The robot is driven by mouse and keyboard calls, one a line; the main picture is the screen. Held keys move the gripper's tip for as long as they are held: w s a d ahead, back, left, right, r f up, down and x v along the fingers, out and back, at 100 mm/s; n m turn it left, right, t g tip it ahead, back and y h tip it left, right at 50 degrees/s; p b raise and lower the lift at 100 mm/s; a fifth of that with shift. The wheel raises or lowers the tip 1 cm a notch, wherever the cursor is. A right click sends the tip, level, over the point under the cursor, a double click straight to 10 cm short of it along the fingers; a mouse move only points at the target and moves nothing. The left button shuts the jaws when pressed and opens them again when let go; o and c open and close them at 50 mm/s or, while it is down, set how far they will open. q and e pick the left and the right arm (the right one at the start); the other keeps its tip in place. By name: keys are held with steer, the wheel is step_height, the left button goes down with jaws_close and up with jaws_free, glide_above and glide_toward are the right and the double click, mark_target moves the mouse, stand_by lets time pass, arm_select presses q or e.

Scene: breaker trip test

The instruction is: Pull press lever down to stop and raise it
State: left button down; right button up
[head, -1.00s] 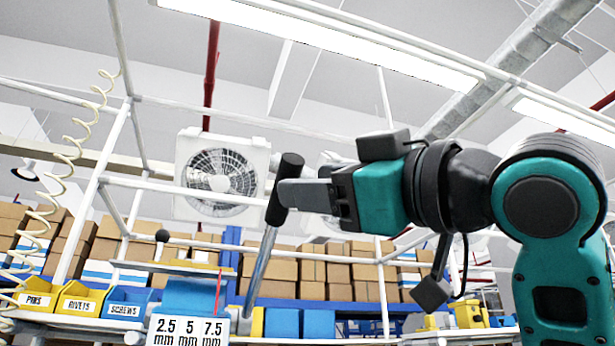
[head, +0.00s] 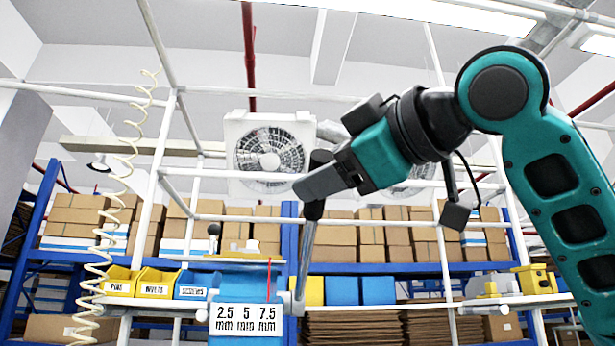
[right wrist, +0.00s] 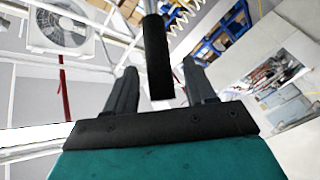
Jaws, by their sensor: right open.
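The press lever is a grey rod (head: 305,250) with a black grip (head: 315,209) at its top, raised and leaning slightly right in the head view. My right gripper (head: 306,188) is at the grip, reaching down to it from the upper right. In the right wrist view the black grip (right wrist: 158,60) stands between the two open fingers of my right gripper (right wrist: 158,82), with a gap visible on each side. The press scale plate (head: 248,319) reads 2.5, 5 and 7.5 mm, below a blue panel (head: 236,278) with a thin red pointer (head: 269,276). My left gripper is out of view.
Yellow bins (head: 120,281) and a blue bin (head: 192,286) stand left of the press. A coiled cream hose (head: 122,180) hangs at the left. White frame bars (head: 165,150) cross around the lever. Shelves with cardboard boxes (head: 330,263) stand behind.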

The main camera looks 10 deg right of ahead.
steer(key=shift+x, duration=1.9)
steer(key=shift+c, duration=0.4)
jaws_close()
